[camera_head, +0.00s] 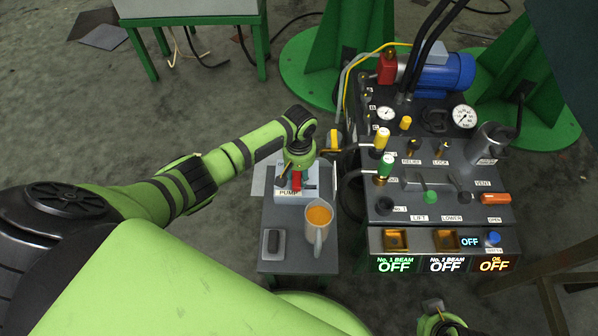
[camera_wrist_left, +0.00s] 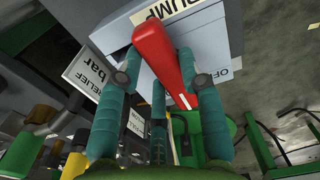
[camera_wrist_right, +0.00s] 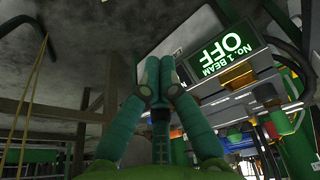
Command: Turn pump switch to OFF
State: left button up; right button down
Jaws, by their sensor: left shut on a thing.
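The pump switch box (camera_head: 312,187) is a pale box with a PUMP label on the small dark table. Its red switch lever (camera_head: 296,181) shows just below my left gripper (camera_head: 297,168). In the left wrist view the red lever (camera_wrist_left: 158,50) lies between the fingers of my left gripper (camera_wrist_left: 160,75), which is shut on it. In the head view my right gripper (camera_head: 438,318) is at the bottom edge.
The small table (camera_head: 283,220) also holds a mug with orange liquid (camera_head: 318,225) and a dark block (camera_head: 273,243). Right of it stands the control panel (camera_head: 440,190) with levers, gauges and OFF displays (camera_head: 398,264). A blue motor (camera_head: 445,72) sits behind.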

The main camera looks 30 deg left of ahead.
pick_arm(q)
jog(key=n+p, duration=0.4)
jog(key=shift+w+d+r+n+p, duration=0.1)
jog(key=shift+w+d+n+p, duration=0.1)
jog(key=shift+d+n+p, duration=0.15)
jog(key=n+p, duration=0.1)
jog(key=n, duration=0.1)
jog(key=shift+w+a+n, duration=0.1)
jog(key=shift+w+n, duration=0.05)
jog(key=shift+n, duration=0.2)
jog(key=n+p, duration=0.1)
jog(key=n, duration=0.1)
jog(key=shift+w+n, duration=0.2)
jog(key=shift+n, duration=0.2)
jog(key=n, duration=0.4)
jog(key=shift+w+a+f, duration=0.15)
jog(key=shift+w+f, duration=0.05)
jog(key=shift+w, duration=0.05)
jog(key=shift+w+a+n, duration=0.1)
jog(key=shift+n, duration=0.75)
jog(key=shift+w+a+n, duration=0.1)
jog(key=shift+n, duration=0.75)
pick_arm(e)
notch_tip(320, 180, down, 13)
jog(key=s, duration=0.2)
jog(key=shift+d+r, duration=0.2)
jog(key=shift+d, duration=0.15)
jog(key=shift+s, duration=0.1)
